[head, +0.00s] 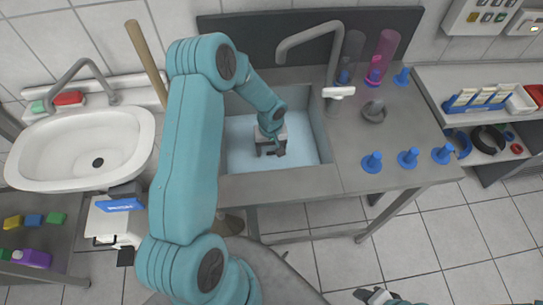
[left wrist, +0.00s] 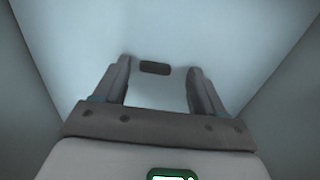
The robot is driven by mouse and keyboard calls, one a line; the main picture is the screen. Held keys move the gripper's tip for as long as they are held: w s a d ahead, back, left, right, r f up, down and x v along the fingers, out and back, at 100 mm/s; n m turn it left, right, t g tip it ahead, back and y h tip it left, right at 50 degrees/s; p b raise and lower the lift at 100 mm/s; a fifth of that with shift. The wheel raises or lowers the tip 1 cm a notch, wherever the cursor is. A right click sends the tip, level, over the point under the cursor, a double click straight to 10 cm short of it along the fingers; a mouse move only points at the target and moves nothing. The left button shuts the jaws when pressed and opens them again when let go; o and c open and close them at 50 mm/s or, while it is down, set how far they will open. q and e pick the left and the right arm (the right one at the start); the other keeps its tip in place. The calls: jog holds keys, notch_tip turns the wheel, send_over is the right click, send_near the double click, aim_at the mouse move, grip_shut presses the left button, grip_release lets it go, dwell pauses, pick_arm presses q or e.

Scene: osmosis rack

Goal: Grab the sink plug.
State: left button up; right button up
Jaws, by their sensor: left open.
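My left gripper (head: 270,151) is down inside the steel sink basin, low over its pale blue bottom. In the left wrist view the left gripper (left wrist: 158,80) is open, with its two dark fingers apart. A small dark block (left wrist: 155,68), which looks like the sink plug, shows between the fingertips. Neither finger touches it in the picture. In the head view the plug cannot be told apart from the dark fingers. Part of my right gripper (head: 372,295) shows at the bottom edge, far from the sink; its jaws are unclear.
The basin walls (head: 318,125) stand close around the left gripper. A tap (head: 334,65) is at the basin's back right. Blue stoppers (head: 408,158), a grey round piece (head: 374,111) and a pink cylinder (head: 386,48) are on the counter. A white washbasin (head: 50,150) is at left.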

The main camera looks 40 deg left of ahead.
aim_at(272, 152)
pick_arm(q)
jog(key=f, duration=0.2)
jog(key=shift+w+d+f, duration=0.1)
jog(key=shift+w+f, duration=0.15)
jog(key=shift+f, duration=0.05)
jog(key=shift+w+f, duration=0.15)
jog(key=shift+f, duration=0.15)
jog(key=shift+s, duration=0.2)
jog(key=shift+s+r, duration=0.1)
jog(key=c, duration=1.1)
jog(key=shift+c, duration=0.2)
